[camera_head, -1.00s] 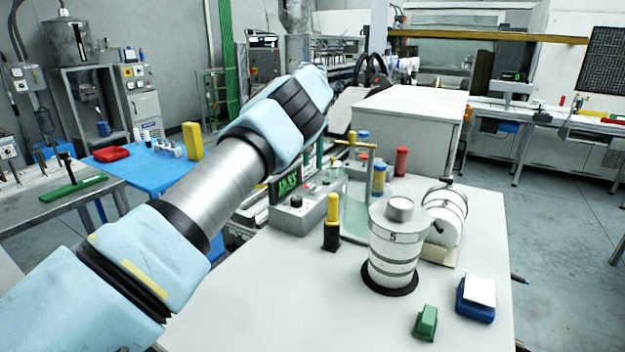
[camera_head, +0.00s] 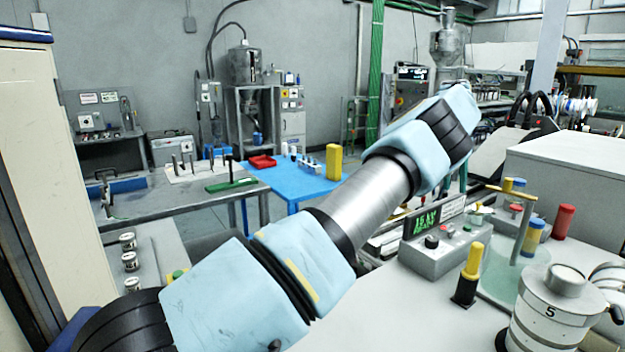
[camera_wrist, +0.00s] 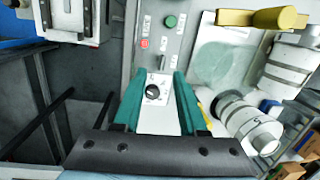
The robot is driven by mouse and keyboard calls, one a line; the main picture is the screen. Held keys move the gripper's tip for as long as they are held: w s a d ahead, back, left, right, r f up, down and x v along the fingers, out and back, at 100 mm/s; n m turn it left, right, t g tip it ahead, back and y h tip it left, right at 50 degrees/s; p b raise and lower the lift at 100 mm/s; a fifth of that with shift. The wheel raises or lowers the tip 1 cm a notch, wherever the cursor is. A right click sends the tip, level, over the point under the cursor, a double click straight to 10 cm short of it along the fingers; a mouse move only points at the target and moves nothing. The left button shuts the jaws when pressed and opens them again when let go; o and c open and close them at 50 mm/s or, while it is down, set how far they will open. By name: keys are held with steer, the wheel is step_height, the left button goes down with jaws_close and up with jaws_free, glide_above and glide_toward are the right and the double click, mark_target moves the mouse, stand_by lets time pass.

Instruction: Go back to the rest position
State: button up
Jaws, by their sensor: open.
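My gripper (camera_wrist: 156,88) is open in the wrist view, with two teal fingers apart and nothing between them. It points down over the grey control box, whose black knob (camera_wrist: 153,91) shows between the fingers. In the head view my arm reaches from the lower left to the upper right. My gripper is mostly hidden behind the wrist there. The control box (camera_head: 430,258) with a green lit display stands below it on the white table.
A white cylinder stack (camera_head: 545,320), a yellow-and-black post (camera_head: 468,275) and a red cylinder (camera_head: 563,222) stand at right. A blue table (camera_head: 290,183) and a grey bench (camera_head: 150,205) lie farther left. A pale cabinet (camera_head: 35,150) edges the far left.

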steer(key=w+a+r+n+t+h, duration=0.2)
steer(key=w+a+r+n+h, duration=0.35)
steer(key=w, duration=0.25)
steer(key=w+a+r+n+t+h, duration=0.3)
steer(key=w+a+r+n+h, duration=0.1)
steer(key=w+a+r+n, duration=0.3)
steer(key=w+a+n+t+y+b, duration=0.1)
steer(key=w+a+n+t+y, duration=0.2)
steer(key=a+n, duration=0.55)
steer(key=w+a+n+t+y, duration=0.1)
steer(key=w+a+n+t, duration=0.4)
steer(key=a, duration=0.7)
steer(key=s+a+f+n+g+y, duration=0.2)
steer(key=s+a+f+n+y, duration=0.1)
steer(key=s+a+f+n, duration=0.4)
steer(key=s+a+f+n+g+y, duration=0.1)
steer(key=s+a+f+n+y, duration=0.25)
steer(key=s+a+n, duration=0.4)
steer(key=s+a+f+n+g, duration=0.1)
steer(key=s+f+g, duration=0.1)
steer(key=s, duration=0.8)
steer(key=s+a+f+n+g, duration=0.1)
steer(key=s+f+n+g, duration=0.1)
steer(key=s, duration=0.8)
steer(key=s+a+f+n+g, duration=0.2)
steer(key=s+f+g, duration=0.2)
steer(key=s, duration=0.6)
steer(key=shift+s+f+y+b, duration=0.15)
steer(key=shift+f+y+b, duration=0.25)
steer(key=shift+f, duration=0.4)
